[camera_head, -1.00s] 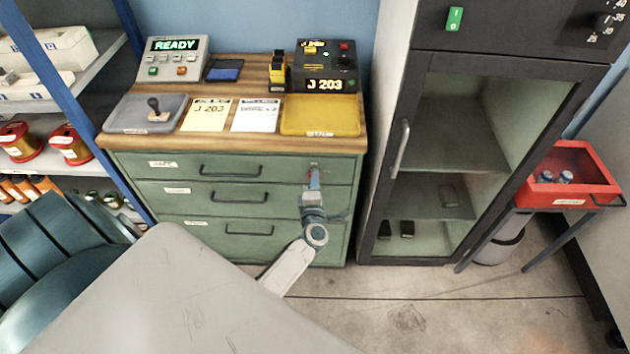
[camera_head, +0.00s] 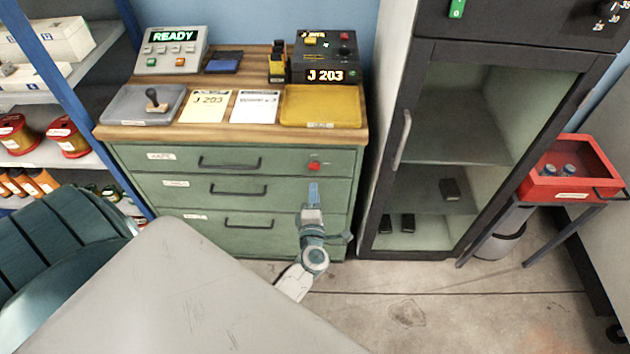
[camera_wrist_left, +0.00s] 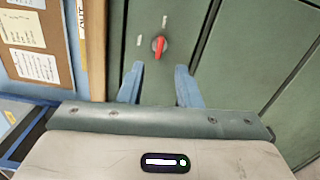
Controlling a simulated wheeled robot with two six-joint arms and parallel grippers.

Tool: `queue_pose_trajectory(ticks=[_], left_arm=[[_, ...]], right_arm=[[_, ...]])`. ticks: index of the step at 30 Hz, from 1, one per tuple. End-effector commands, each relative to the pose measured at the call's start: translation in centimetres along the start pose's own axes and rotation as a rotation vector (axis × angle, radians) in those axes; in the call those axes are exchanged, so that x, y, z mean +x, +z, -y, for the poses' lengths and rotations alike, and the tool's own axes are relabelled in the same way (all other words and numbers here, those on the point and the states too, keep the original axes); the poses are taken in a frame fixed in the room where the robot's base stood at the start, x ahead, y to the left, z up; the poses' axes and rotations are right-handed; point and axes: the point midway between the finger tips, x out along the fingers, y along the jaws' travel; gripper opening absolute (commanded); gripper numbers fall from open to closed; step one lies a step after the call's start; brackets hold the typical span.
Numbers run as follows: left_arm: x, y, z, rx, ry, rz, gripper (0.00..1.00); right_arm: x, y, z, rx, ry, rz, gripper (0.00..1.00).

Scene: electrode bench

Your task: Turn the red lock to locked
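The red lock (camera_head: 314,166) is a small red knob on the right part of the green cabinet's top drawer (camera_head: 220,162). Its red handle appears to lie sideways across the drawer front. The lock also shows in the left wrist view (camera_wrist_left: 159,46), with small pale labels near it whose text is too small to read. My left gripper (camera_head: 314,188) is below the lock and apart from it. In the left wrist view its blue fingers (camera_wrist_left: 158,72) are spread with nothing between them, and the lock lies beyond their tips. My right gripper is out of view.
The wooden top (camera_head: 230,135) carries a yellow tray (camera_head: 320,108), papers, a stamp tray and a READY box (camera_head: 172,50). A dark glass-door cabinet (camera_head: 400,150) stands close on the right. A red bin (camera_head: 570,190) is farther right. Floor is clear between.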

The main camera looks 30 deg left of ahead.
Motion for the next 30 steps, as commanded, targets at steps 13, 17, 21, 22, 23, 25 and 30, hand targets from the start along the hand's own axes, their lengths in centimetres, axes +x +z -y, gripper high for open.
queue_pose_trajectory(ticks=[13,17,21,22,23,25,30], left_arm=[[-2.7,0.0,0.0,0.000,0.000,0.000,0.31],[-2.7,0.0,0.0,0.002,0.000,0.000,0.41],[-2.6,0.0,0.1,0.070,0.001,-0.001,0.53],[-2.6,0.0,0.1,0.103,0.001,-0.001,0.53],[-2.5,-0.1,0.2,0.143,0.000,-0.002,0.53],[-2.5,-0.1,0.2,0.263,0.001,-0.003,0.53],[-2.2,-0.2,0.2,0.615,-0.001,-0.005,0.53]], right_arm=[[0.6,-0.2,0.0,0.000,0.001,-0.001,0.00],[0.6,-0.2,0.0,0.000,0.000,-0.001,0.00],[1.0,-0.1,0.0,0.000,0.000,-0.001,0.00],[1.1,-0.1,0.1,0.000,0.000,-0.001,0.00],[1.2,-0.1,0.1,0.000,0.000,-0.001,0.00],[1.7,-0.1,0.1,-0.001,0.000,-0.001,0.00],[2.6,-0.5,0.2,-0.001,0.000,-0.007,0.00]])
